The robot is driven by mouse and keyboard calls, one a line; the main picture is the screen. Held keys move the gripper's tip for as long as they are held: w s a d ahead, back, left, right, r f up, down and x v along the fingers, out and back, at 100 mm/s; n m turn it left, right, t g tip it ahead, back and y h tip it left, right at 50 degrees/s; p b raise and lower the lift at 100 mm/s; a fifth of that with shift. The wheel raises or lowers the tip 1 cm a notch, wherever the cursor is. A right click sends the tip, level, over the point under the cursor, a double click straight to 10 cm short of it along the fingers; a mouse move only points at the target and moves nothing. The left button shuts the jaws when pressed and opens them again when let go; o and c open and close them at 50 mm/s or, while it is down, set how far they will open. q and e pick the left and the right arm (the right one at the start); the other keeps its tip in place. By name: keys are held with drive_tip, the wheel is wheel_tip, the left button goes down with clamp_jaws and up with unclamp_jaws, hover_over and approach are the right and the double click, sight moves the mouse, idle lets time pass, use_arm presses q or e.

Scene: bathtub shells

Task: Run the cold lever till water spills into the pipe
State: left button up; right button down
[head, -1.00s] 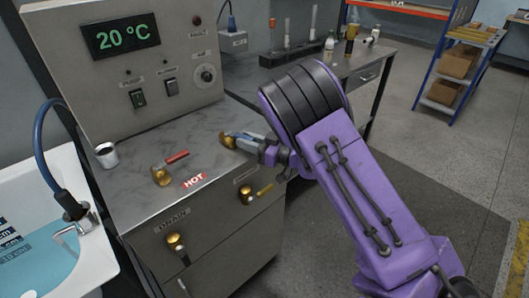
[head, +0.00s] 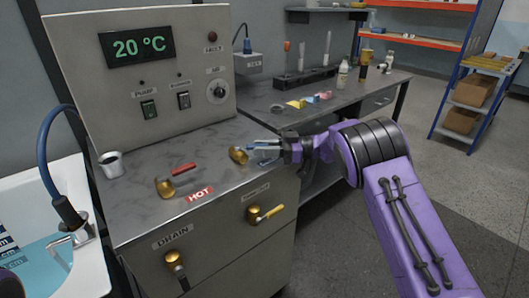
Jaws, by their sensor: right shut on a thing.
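The cold valve (head: 239,155) is a brass body with a blue lever on the metal counter top, right of the red hot lever (head: 181,169). My right gripper (head: 264,150) reaches in from the right and is shut on the blue lever, covering much of it. The tub (head: 95,262) at the left edge holds blue water (head: 46,262) with a depth scale on its wall. On the cabinet front are a drain valve (head: 176,262) and a yellow-levered valve (head: 266,213). I cannot make out a pipe with water spilling into it. My left gripper is out of view.
A panel (head: 165,75) reading 20 °C with switches and a dial stands behind the counter. A metal cup (head: 112,165) is beside it at left. A bench (head: 345,88) with bottles and small coloured items is behind my right arm. Floor is clear at right.

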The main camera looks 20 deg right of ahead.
drive_tip(key=shift+a+f, duration=0.1)
drive_tip(key=shift+a, duration=0.05)
drive_tip(key=c, duration=1.2)
unclamp_jaws()
drive_tip(key=shift+o, duration=1)
drive_tip(key=shift+w+a, duration=0.15)
drive_tip(key=b+v, duration=0.1)
drive_tip(key=v, duration=0.9)
drive_tip(key=shift+d+b, duration=0.3)
drive_tip(key=shift+b, duration=0.1)
